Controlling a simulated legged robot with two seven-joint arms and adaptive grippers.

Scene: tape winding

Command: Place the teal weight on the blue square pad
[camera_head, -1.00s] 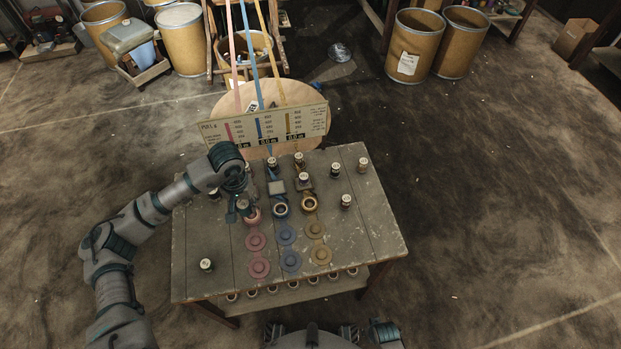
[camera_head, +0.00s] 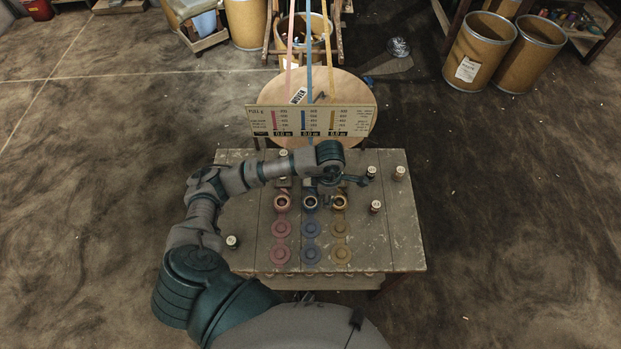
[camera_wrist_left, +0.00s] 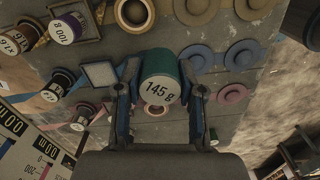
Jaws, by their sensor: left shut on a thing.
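In the left wrist view, the teal weight (camera_wrist_left: 160,85), marked 145 g, sits between the fingers of my left gripper (camera_wrist_left: 160,74), which is shut on it. A pale grey-faced square pad (camera_wrist_left: 100,73) lies in line with the blue ribbon, left of the weight, with nothing on it. The weight is apart from it in the picture; its height above the table cannot be told. In the head view my left forearm hides the pads and the weight. My right gripper is not in view.
Another weight (camera_wrist_left: 63,28), marked 100 g, stands on a neighbouring square pad. A ring (camera_wrist_left: 157,110) shows below the teal weight. Blue discs (camera_head: 311,229) lie on the worn table (camera_head: 400,240). Small weights (camera_head: 376,207) stand at its right. A scale board (camera_head: 312,120) stands behind.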

